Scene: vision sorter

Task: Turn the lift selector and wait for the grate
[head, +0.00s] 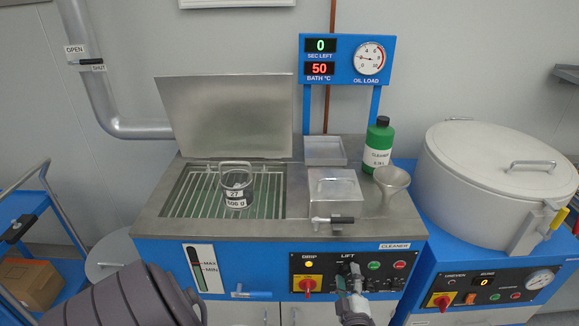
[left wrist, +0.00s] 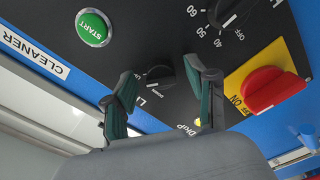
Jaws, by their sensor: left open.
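The lift selector (left wrist: 160,77) is a small black knob on the dark control panel (head: 330,262). In the left wrist view it lies between the two fingers of my open left gripper (left wrist: 162,92), with a gap on each side. In the head view my left gripper (head: 350,280) is in front of the panel under the LIFT label and covers most of the knob. The wire grate (head: 200,190) shows in the open tank. My right gripper is not in view.
The tank lid (head: 228,115) stands open. The display (head: 321,60) reads 0 seconds left and bath 50. A red switch (head: 307,285) and green start button (head: 373,266) flank the selector. A green cleaner bottle (head: 378,145) and funnel (head: 391,181) stand right of the tank.

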